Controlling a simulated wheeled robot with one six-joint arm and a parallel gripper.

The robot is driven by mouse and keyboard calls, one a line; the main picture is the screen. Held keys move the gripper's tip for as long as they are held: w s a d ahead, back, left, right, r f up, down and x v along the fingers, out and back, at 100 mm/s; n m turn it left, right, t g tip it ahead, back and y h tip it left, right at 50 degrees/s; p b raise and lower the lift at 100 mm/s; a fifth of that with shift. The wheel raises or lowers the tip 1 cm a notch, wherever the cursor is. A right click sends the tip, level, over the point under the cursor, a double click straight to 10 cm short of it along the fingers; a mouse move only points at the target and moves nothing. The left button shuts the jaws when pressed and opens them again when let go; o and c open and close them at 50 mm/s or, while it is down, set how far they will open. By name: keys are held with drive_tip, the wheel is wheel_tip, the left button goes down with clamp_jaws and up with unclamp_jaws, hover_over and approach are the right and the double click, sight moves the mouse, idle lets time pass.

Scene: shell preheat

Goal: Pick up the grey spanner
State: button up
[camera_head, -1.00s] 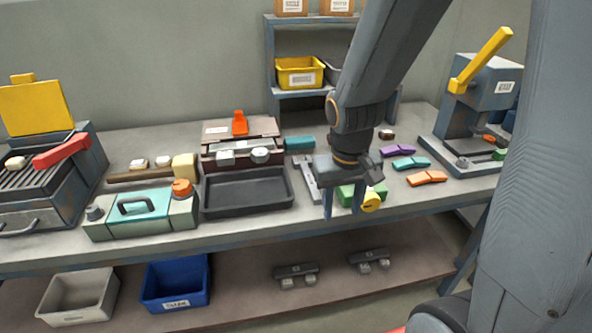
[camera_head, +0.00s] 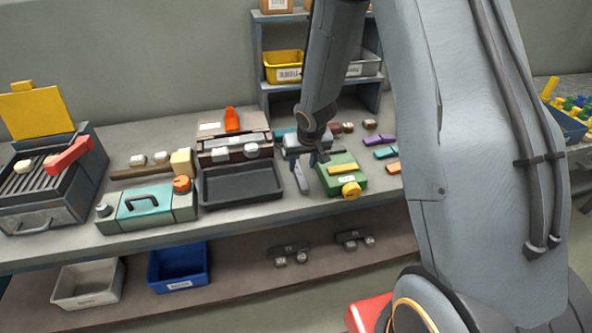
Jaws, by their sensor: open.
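The grey spanner (camera_head: 301,179) lies on the workbench between the black tray and the green box. Its lower part shows; its far end is hidden behind my gripper. My gripper (camera_head: 307,156) is open and points down, its fingers seen just beyond the visible part of the spanner. I see nothing between the jaws. I cannot tell how high the fingers are above the bench.
The black tray (camera_head: 240,197) is left of the spanner. Purple (camera_head: 378,139) and teal (camera_head: 386,153) pieces lie farther right. A shelf with a yellow bin (camera_head: 283,66) stands behind.

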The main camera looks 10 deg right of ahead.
sight(299, 173)
drive_tip(key=shift+a+b+x, duration=0.2)
drive_tip(key=shift+b+x, duration=1.9)
drive_tip(key=shift+x, duration=0.1)
drive_tip(key=shift+w+f+b, duration=0.1)
drive_tip(key=shift+f+b, duration=0.25)
drive_tip(key=shift+f, duration=0.15)
clamp_jaws()
